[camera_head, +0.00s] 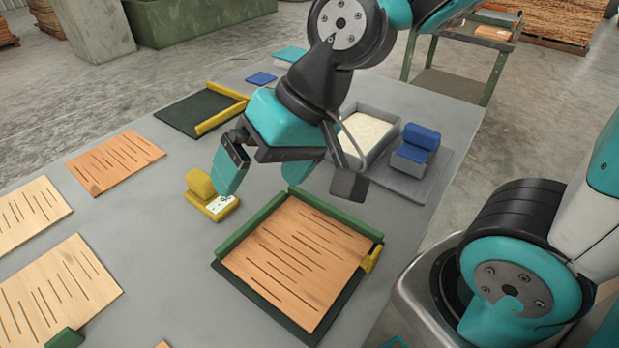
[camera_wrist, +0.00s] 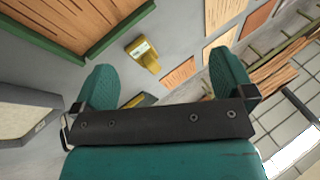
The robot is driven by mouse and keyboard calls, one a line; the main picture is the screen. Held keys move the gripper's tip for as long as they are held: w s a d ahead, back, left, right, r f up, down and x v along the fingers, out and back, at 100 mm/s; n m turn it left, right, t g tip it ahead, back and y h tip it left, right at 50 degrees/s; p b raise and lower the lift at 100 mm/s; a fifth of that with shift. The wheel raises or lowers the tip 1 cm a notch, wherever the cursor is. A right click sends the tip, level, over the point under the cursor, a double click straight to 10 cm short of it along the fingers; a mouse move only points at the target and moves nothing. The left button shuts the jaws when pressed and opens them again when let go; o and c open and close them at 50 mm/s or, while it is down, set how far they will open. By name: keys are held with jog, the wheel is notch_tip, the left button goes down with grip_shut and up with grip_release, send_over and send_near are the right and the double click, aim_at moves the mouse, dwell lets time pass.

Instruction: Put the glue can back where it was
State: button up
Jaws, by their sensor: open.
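I cannot make out a clear glue can in either view. My gripper (camera_head: 262,182) is open and hangs over the table, with its two teal fingers apart and nothing between them; the fingers also show in the wrist view (camera_wrist: 165,82). A yellow device with a white label (camera_head: 212,204) sits on the table left of the gripper, and it shows in the wrist view (camera_wrist: 143,54). A blue block-shaped thing (camera_head: 415,150) stands on a grey pad at the right. My arm hides part of the table's middle.
A grey tray with pale contents (camera_head: 346,113) stands behind the gripper. A green-edged frame (camera_head: 243,231) holds a slotted wood sheet in front. A dark mat with a yellow bar (camera_head: 190,112) lies behind left. Slotted sheets (camera_head: 115,160) lie left. Bare table surrounds the yellow device.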

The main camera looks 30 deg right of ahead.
jog(key=s+d+r+n+g+h, duration=0.1)
jog(key=s+d+n+g, duration=0.1)
jog(key=s+n, duration=0.3)
jog(key=shift+s+d+r+n+h, duration=0.25)
jog(key=shift+s+d+n+h, duration=0.05)
jog(key=shift+s+h, duration=0.15)
